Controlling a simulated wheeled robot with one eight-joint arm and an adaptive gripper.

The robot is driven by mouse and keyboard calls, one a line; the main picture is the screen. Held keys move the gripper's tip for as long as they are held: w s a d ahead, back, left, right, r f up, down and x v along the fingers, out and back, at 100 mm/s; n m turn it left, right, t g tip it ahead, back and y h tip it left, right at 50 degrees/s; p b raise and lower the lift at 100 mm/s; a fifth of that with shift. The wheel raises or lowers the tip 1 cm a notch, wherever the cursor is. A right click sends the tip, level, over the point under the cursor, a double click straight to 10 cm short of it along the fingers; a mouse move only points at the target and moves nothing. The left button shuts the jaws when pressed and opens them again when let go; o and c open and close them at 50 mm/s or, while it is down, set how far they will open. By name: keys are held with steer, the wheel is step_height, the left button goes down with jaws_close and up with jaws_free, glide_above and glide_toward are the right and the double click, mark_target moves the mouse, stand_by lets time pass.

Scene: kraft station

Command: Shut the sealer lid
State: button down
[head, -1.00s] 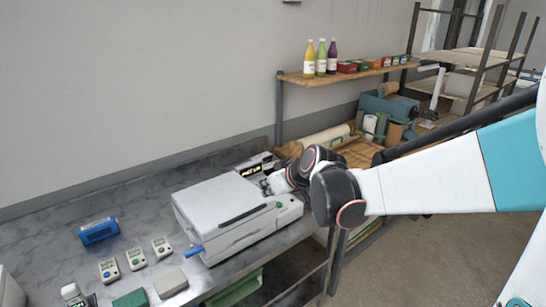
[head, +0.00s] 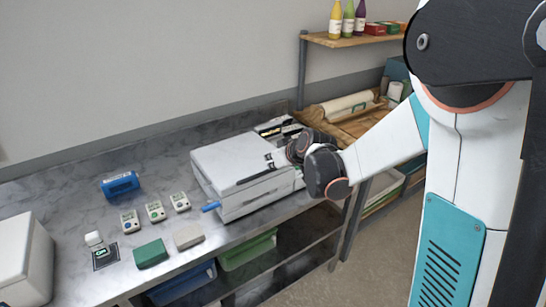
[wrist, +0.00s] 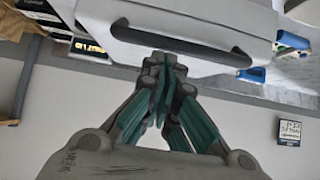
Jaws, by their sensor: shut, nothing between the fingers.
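The sealer is a white box on the steel counter, with its pale lid (head: 236,158) lying down and looking roughly level over the body (head: 240,208). I cannot tell whether the front seam is fully closed. A dark bar handle (head: 262,176) runs along the lid's front edge; it also shows in the wrist view (wrist: 180,43). My gripper (head: 276,160) is at the right end of the sealer, beside the handle. In the wrist view my gripper (wrist: 165,62) is shut and empty, its tips close to the handle; contact is unclear.
Several small meters (head: 155,211), a blue device (head: 120,184), a green block (head: 150,253) and a grey block (head: 188,235) lie left of the sealer. A white box (head: 25,258) stands at far left. A shelf with bottles (head: 348,20) is behind right.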

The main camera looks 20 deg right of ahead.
steer(key=shift+f, duration=0.15)
steer(key=f+b, duration=0.1)
steer(key=s+f+b, duration=0.1)
steer(key=f+b, duration=0.2)
steer(key=f, duration=0.1)
steer(key=shift+s+d, duration=0.25)
steer(key=shift+s, duration=0.05)
stand_by(0.4)
steer(key=w+r+p+v, duration=0.1)
steer(key=p+v, duration=0.3)
steer(key=v, duration=0.9)
steer(key=s+f+m+g+h+b, duration=0.2)
steer(key=s+f+b, duration=0.3)
steer(key=s, duration=1.8)
steer(key=m+h+b, duration=0.1)
steer(key=b, duration=0.3)
steer(key=shift+s+a+m, duration=0.25)
steer(key=shift+a+m, duration=0.05)
steer(key=shift+a, duration=0.1)
